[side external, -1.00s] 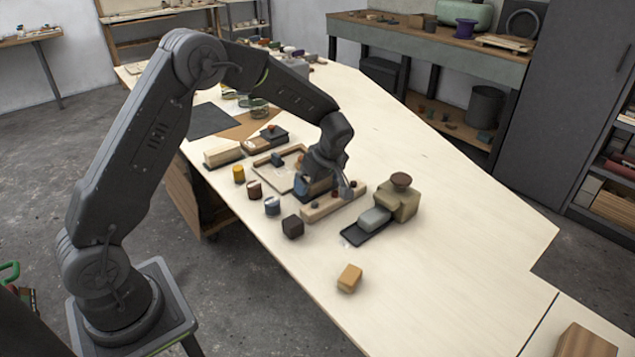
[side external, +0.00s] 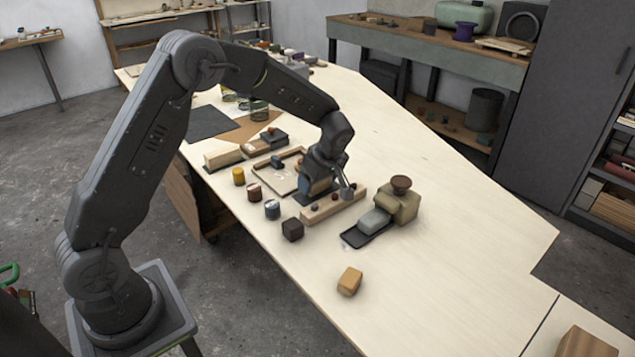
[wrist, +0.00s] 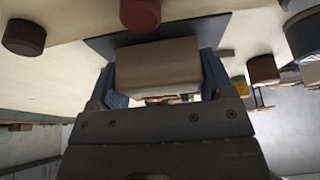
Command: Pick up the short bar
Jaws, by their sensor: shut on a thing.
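The short bar (wrist: 158,66) is a pale tan wooden block. In the wrist view it sits between the two blue fingers of my gripper (wrist: 158,82), which is shut on it. A dark flat mat lies behind the bar in that view. In the side view my gripper (side external: 318,186) is low over the table, just behind a long wooden strip (side external: 334,205) with small pegs on it. The bar is mostly hidden there, and I cannot tell whether it is clear of the mat.
A wooden-rimmed tray (side external: 284,184) lies left of my gripper. A dark cube (side external: 292,229) and several small jars stand nearer the front.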

